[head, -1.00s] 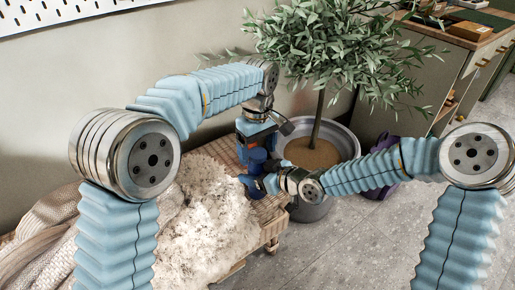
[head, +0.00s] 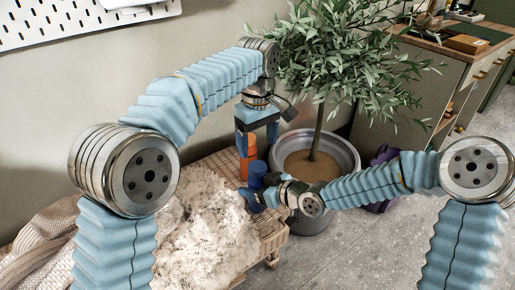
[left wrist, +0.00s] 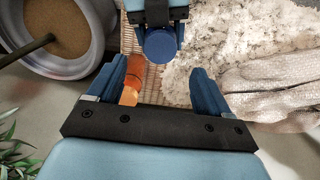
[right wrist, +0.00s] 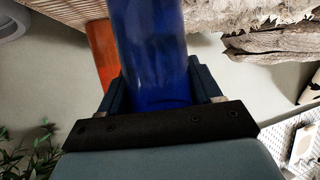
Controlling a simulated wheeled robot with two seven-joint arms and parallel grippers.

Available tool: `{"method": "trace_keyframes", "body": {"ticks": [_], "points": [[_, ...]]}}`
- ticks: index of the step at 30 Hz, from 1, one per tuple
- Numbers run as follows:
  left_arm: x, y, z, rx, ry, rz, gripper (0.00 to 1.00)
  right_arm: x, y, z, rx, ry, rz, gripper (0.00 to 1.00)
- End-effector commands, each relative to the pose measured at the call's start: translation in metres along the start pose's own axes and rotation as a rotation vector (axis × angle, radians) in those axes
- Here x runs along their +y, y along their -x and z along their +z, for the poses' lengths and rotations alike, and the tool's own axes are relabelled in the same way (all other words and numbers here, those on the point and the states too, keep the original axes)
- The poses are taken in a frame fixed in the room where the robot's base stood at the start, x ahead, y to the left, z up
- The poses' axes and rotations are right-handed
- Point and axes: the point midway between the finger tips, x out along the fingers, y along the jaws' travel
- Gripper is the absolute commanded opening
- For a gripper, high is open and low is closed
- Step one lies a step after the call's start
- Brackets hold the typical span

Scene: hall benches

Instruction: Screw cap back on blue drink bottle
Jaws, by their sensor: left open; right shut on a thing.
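The blue drink bottle (head: 257,168) is upright at the bench's right end, held in my right gripper (head: 258,190). The right wrist view shows its blue body (right wrist: 152,55) between the fingers. In the left wrist view its round, dark blue top (left wrist: 160,44) faces the camera. That top looks like a cap, but I cannot tell whether it is a separate cap or how tightly it sits. My left gripper (head: 257,146) is open and empty, pointing down above the bottle, apart from it. I see no loose cap.
An orange bottle-like object (head: 247,160) stands close beside the blue bottle. A shaggy cream throw (head: 205,225) covers much of the woven bench (head: 222,161). A large grey pot (head: 345,150) with a tree stands right behind my right gripper.

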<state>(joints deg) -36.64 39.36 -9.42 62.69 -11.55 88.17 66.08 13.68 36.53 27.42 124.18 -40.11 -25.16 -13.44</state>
Motion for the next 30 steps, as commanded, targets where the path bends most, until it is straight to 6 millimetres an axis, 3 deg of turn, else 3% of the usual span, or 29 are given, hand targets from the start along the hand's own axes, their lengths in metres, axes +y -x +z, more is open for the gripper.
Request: {"method": "trace_keyframes", "body": {"ticks": [3, 14, 30], "points": [[-0.001, 0.009, 0.000, 0.000, 0.001, -0.001, 0.80, 0.000, 0.000, 0.000, 0.000, 0.000, 0.000, 0.00], [-0.001, 0.003, 0.000, -0.001, 0.002, -0.003, 0.80, 0.000, 0.000, 0.000, 0.000, 0.000, 0.000, 0.00], [-0.001, -0.067, 0.000, -0.001, 0.001, -0.002, 0.80, 0.000, 0.000, 0.000, 0.000, 0.000, 0.000, 0.00]]}}
